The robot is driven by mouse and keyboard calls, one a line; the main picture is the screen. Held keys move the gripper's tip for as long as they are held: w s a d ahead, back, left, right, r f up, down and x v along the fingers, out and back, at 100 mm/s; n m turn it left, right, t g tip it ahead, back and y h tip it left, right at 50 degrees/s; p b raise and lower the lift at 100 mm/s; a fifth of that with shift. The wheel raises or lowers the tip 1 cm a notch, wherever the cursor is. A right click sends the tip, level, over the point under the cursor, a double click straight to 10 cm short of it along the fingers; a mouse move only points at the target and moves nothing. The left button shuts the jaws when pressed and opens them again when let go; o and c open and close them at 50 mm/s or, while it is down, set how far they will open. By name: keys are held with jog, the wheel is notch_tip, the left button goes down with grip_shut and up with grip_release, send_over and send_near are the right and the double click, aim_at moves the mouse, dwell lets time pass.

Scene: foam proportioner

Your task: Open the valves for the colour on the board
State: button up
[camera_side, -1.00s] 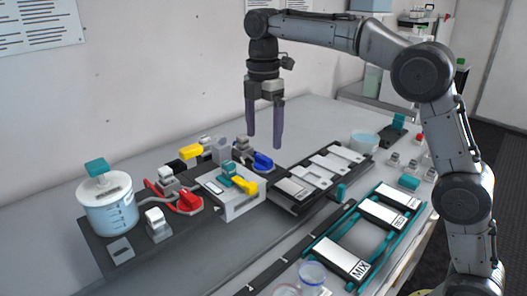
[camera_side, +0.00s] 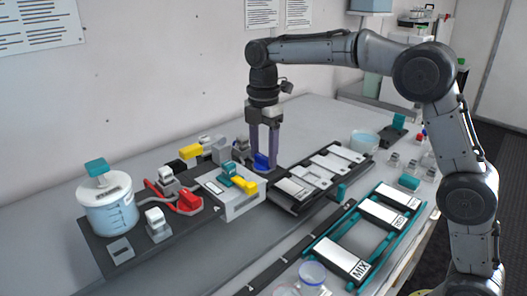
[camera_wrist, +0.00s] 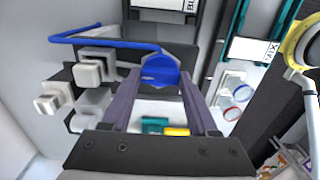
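My gripper (camera_side: 264,158) points straight down at the blue valve handle (camera_side: 261,161). Its two fingers are apart, one on each side of the handle. In the wrist view the blue handle (camera_wrist: 160,72) shows between the fingertips (camera_wrist: 157,78); I cannot tell whether they touch it. A yellow handle (camera_side: 190,151) is at the back left, and another yellow handle (camera_side: 244,186) with a teal part is on the white block. A red handle (camera_side: 189,202) is near the tank. The sliding board (camera_side: 352,262) carries white cards, one reading MIX.
A clear tank (camera_side: 108,212) with a teal top stands at the left. A black rack (camera_side: 291,203) with white plates is right of the valves. A clear cup (camera_side: 312,273) stands at the front edge. The grey bench behind is clear.

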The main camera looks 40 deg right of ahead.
jog(key=c, duration=0.6)
jog(key=shift+m, duration=0.4)
jog(key=m, duration=0.3)
jog(key=shift+m, duration=0.4)
jog(key=m, duration=1.3)
jog(key=shift+m, duration=0.3)
